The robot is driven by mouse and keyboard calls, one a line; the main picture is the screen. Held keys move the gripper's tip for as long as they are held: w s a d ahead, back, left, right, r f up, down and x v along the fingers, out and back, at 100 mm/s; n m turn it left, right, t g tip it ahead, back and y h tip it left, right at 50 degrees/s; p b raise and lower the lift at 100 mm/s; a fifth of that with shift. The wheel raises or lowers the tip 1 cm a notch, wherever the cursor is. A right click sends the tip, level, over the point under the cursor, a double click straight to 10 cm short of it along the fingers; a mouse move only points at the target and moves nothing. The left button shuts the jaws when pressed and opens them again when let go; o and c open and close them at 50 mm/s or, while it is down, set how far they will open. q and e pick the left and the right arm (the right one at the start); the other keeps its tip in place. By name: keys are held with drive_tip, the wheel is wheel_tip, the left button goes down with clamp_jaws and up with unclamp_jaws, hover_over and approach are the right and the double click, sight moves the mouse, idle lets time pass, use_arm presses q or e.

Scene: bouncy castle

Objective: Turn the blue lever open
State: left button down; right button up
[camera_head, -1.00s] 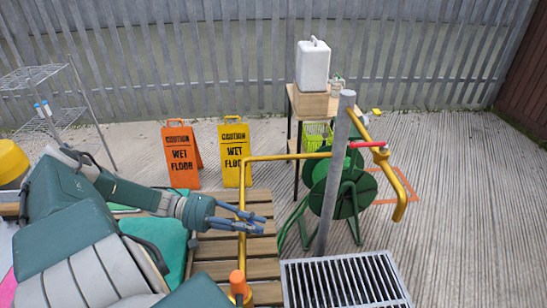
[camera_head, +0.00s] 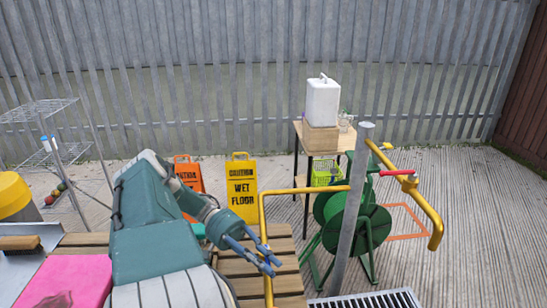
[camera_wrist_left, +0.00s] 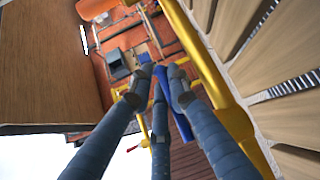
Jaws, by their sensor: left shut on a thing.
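A yellow pipe (camera_head: 310,190) runs from the grey post (camera_head: 352,210) and bends down past my left gripper (camera_head: 270,262). The pipe also shows in the left wrist view (camera_wrist_left: 213,85). My left gripper's blue-grey fingers are closed beside the pipe's downward part. In the left wrist view, a bright blue bar, the blue lever (camera_wrist_left: 183,124), lies between the gripper's fingers (camera_wrist_left: 157,80), beside the pipe. The fingers hide part of it. In the head view I cannot tell the lever from the fingers. My right gripper is not in view.
A red lever (camera_head: 396,172) sits on the yellow spout right of the post. A green hose reel (camera_head: 352,228), a metal grate (camera_head: 385,299) and wooden slats (camera_head: 283,282) are near. Wet-floor signs (camera_head: 242,192) and a table (camera_head: 345,139) stand behind.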

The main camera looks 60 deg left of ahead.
use_arm(q)
drive_tip(key=shift+w+a+r, duration=0.15)
drive_tip(key=shift+w+a, duration=0.15)
drive_tip(key=shift+a, duration=0.05)
drive_tip(key=c, duration=2)
unclamp_jaws()
drive_tip(key=o, duration=0.3)
drive_tip(key=shift+o, duration=0.2)
drive_tip(key=shift+a+f, duration=0.1)
drive_tip(key=shift+f, duration=0.15)
